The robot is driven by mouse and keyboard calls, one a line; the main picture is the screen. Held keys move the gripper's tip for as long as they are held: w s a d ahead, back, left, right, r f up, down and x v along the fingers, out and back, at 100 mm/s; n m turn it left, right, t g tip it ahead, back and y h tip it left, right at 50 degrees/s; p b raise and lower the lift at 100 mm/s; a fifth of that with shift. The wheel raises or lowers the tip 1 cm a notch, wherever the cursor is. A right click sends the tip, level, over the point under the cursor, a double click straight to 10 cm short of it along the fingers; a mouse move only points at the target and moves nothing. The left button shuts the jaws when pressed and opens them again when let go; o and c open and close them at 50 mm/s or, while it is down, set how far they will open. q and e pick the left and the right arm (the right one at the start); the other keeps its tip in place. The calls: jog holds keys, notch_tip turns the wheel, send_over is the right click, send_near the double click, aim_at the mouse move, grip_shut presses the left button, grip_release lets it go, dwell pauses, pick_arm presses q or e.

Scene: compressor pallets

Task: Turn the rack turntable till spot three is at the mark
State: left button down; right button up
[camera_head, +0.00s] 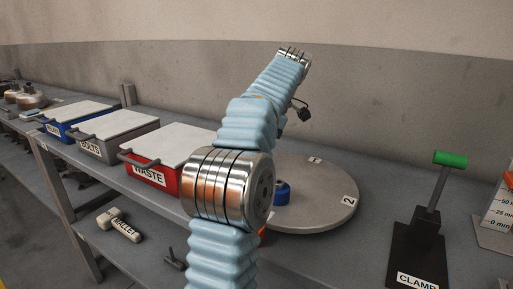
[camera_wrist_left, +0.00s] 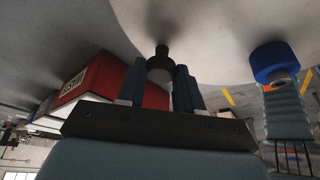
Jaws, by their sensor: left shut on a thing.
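The rack turntable (camera_head: 322,200) is a round grey disc on the bench, partly hidden behind my arm. Its label 1 (camera_head: 315,159) is at the back and label 2 (camera_head: 348,200) at the right edge; no label 3 shows. A blue round part (camera_head: 282,191) sits on the disc, and also shows in the left wrist view (camera_wrist_left: 273,62). In that view my left gripper (camera_wrist_left: 160,78) is shut on a dark knob (camera_wrist_left: 162,52) against the pale disc. In the head view my arm hides this gripper. My right gripper is in neither view.
A red WASTE bin (camera_head: 152,174), a grey bin (camera_head: 101,149) and a blue bin (camera_head: 65,132) stand left of the turntable. A CLAMP with a green handle (camera_head: 450,159) stands to the right.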

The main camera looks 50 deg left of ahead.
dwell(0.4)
pick_arm(q)
jog(key=c, duration=0.8)
grip_release()
jog(key=shift+o, duration=0.2)
